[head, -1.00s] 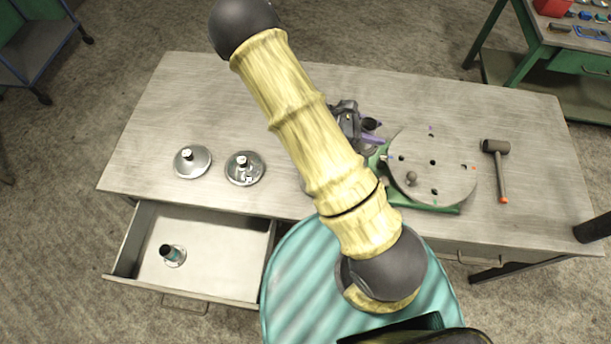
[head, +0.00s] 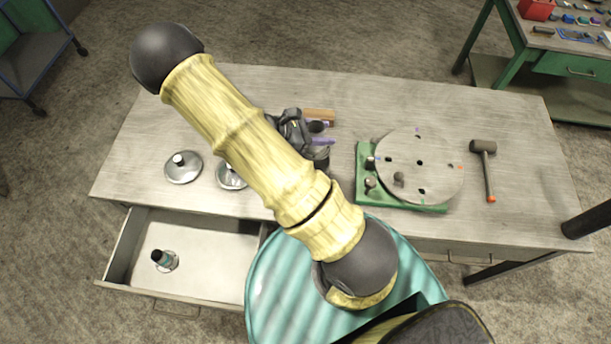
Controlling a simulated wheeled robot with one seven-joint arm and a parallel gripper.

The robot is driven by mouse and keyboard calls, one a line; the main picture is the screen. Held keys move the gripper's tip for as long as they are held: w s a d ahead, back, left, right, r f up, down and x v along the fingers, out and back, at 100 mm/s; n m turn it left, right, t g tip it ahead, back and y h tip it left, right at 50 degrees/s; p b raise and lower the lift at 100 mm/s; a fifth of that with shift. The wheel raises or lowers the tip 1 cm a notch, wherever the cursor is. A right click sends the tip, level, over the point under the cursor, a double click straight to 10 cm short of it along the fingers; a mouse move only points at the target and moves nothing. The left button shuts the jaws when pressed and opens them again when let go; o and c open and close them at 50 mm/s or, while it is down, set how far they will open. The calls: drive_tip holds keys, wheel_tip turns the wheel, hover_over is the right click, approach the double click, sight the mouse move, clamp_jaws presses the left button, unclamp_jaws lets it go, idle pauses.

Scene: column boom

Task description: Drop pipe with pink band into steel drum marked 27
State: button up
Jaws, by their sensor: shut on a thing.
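My gripper (head: 297,130) is over the back middle of the bench, partly hidden by my arm. It is shut on a dark, round-ended thing (head: 318,127), probably the pipe; no pink band can be made out. Purple parts (head: 323,142) show at the jaws. Just in front of them, a dark grey cup-like thing (head: 319,158) stands on the bench, partly covered. I cannot tell whether it is a steel drum, and no 27 is readable in the head view.
Two silver discs with knobs, one at left (head: 183,167), one partly behind my arm (head: 230,177), lie on the bench. The open drawer (head: 205,238) holds a dark-topped piece with a teal band (head: 162,258). A turntable (head: 435,180), hammer (head: 485,165) and orange-brown block (head: 319,115) are on the bench.

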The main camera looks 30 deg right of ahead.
idle(0.3)
drive_tip(key=shift+f+b, duration=2.45)
drive_tip(key=shift+f, duration=0.55)
drive_tip(key=o, duration=1.5)
drive_tip(key=shift+a, duration=0.1)
drive_tip(key=b+v, duration=0.5)
drive_tip(key=v, duration=1.2)
drive_tip(key=shift+a+r, duration=0.1)
